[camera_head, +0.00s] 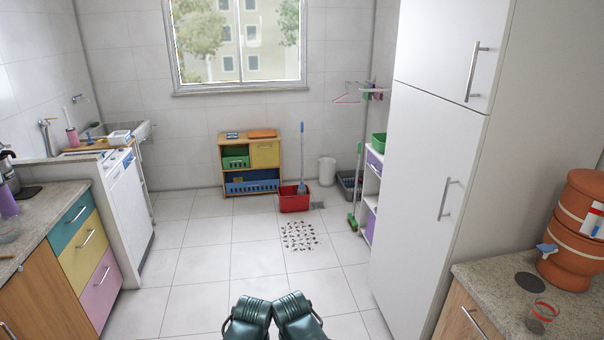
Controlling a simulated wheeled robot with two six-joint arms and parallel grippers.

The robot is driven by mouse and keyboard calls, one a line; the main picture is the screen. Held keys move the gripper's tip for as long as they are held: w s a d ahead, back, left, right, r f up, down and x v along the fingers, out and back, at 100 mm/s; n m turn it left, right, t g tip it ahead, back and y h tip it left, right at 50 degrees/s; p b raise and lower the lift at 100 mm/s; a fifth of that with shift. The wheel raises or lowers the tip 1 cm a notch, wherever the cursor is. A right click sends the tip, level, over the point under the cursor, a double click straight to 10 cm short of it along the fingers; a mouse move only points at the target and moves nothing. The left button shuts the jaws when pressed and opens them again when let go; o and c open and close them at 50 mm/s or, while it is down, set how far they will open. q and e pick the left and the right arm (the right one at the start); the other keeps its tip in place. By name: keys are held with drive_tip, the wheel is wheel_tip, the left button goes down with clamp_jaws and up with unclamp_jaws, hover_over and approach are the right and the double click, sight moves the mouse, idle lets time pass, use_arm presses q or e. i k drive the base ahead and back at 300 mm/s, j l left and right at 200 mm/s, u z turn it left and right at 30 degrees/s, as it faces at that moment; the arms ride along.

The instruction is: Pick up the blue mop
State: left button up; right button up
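The blue mop (301,153) stands upright across the room, with its long blue handle rising out of a red bucket (294,199). The bucket sits on the tiled floor in front of a small wooden shelf unit. Two dark green parts of my own arms show at the bottom centre, far from the mop. No gripper fingers can be made out there, and nothing is seen held.
Dark specks (299,236) lie on the floor before the bucket. A green broom (355,190) stands right, by a white shelf (370,190). The wooden shelf unit (227,185) is behind. A tall white cabinet (425,160) and counters flank the sides. The central floor is otherwise clear.

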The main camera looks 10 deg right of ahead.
sight(301, 189)
drive_tip(key=i+z, duration=0.15)
drive_tip(key=i, duration=5.45)
drive_tip(key=i+u, duration=0.2)
drive_tip(key=k+l, duration=0.05)
drive_tip(key=k, duration=0.05)
